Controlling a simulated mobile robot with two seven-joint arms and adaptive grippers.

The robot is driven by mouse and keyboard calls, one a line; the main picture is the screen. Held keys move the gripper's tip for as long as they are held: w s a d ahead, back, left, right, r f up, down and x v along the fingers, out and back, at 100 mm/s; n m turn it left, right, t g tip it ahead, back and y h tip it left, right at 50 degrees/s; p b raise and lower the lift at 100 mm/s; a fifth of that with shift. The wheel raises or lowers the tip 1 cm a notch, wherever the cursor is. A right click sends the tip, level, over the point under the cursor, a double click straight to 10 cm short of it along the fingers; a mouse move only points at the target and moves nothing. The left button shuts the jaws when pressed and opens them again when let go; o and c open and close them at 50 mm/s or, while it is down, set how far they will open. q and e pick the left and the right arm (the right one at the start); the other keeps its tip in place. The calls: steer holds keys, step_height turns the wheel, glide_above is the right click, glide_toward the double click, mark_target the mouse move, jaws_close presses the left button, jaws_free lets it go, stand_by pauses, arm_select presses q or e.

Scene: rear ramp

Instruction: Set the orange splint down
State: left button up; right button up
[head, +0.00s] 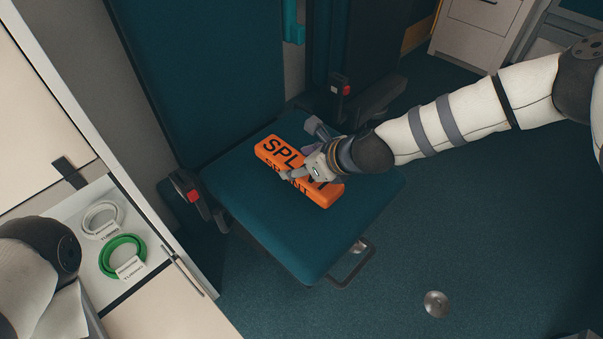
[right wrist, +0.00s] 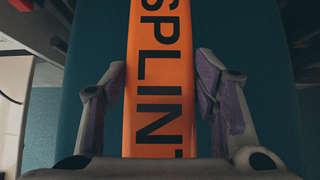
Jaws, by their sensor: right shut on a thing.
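The orange splint (head: 272,150), a long block with black SPLINT lettering, is at the teal seat (head: 330,235), lying flat over its cushion. I cannot tell whether its underside touches the cushion. My right gripper (head: 301,154) is shut on the splint from above, with one finger at each long side, and hides part of the lettering. In the right wrist view the splint (right wrist: 158,70) runs lengthwise between the two purple-padded fingers. Of my left arm only a part shows at the lower left; its gripper is out of view.
An open drawer (head: 72,208) at the left holds a white ring (head: 86,222) and a green ring (head: 109,262). Red-buttoned buckles (head: 190,192) stand beside the seat. A round metal disc (head: 436,304) is on the floor. The seat's front part is clear.

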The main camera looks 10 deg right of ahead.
steer(key=shift+w+d+f+b, duration=0.1)
steer(key=shift+f+b, duration=0.2)
steer(key=shift+f, duration=0.65)
steer(key=shift+w+d+f+b, duration=0.1)
steer(key=shift+f+b, duration=0.15)
steer(key=shift+f, duration=0.7)
steer(key=o, duration=1.2)
steer(key=shift+r, duration=0.3)
steer(key=p+v, duration=0.3)
steer(key=v, duration=0.7)
steer(key=shift+s+d+r, duration=0.15)
steer(key=shift+s+r, duration=0.1)
steer(key=shift+r, duration=0.05)
steer(key=shift+s+d+r, duration=0.2)
steer(key=shift+s+r, duration=0.1)
steer(key=shift+s, duration=0.1)
